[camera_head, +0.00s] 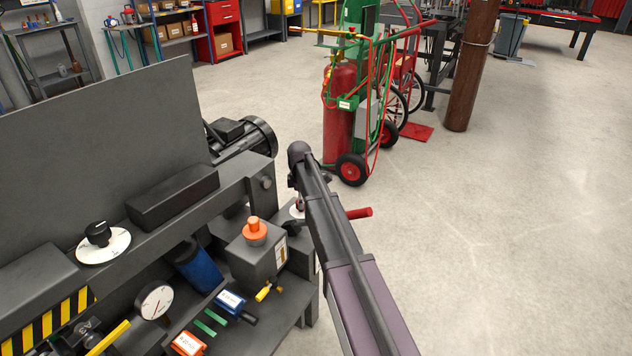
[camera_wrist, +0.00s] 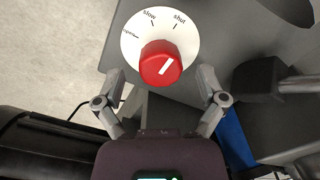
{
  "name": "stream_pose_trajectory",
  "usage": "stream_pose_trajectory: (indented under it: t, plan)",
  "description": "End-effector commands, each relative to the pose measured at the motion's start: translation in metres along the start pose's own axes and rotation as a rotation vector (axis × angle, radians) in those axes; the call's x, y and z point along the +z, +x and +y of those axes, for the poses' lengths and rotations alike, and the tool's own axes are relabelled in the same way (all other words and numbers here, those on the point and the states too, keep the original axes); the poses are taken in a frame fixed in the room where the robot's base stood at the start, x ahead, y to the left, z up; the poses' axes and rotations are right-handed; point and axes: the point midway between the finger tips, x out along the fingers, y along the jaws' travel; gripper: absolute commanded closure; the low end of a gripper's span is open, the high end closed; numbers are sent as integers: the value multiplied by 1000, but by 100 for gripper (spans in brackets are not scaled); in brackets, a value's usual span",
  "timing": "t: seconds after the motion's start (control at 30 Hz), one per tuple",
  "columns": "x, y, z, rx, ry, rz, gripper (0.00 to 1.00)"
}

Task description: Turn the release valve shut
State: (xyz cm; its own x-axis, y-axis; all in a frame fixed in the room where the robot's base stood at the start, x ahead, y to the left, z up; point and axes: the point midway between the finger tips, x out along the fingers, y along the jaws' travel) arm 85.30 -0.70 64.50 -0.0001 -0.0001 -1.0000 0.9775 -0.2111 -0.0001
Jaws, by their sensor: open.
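The release valve is a red knob (camera_wrist: 160,62) on a white dial plate (camera_wrist: 187,40) in the wrist view. The plate reads "open", "slow" and "shut". My gripper (camera_wrist: 160,75) is open, one finger to the left of the knob and one to the right, with visible gaps. In the head view a sliver of a white dial (camera_head: 297,209) shows beside my arm, which hides most of it. My gripper's fingers are hidden there.
In the wrist view a dark knobbed part (camera_wrist: 258,80) lies close to the right finger. In the head view the bench holds a black knob (camera_head: 98,234), an orange button (camera_head: 254,229) and a gauge (camera_head: 155,300). A red cylinder cart (camera_head: 342,110) stands behind; the floor at right is clear.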

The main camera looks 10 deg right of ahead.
Motion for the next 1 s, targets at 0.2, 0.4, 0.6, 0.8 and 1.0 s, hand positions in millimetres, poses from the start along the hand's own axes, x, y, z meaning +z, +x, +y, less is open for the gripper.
stream_pose_trajectory:
  t: [0.2, 0.4, 0.6, 0.8, 1.0]
  plan:
    - [0, -24, 0, 0, 2, 0, 10]
    - [0, -41, 0, 0, 3, 0, 10]
    - [0, -58, 0, 0, 4, 0, 10]
    - [0, -75, 0, 0, 4, 0, 10]
    - [0, -92, 0, 0, 4, 0, 10]
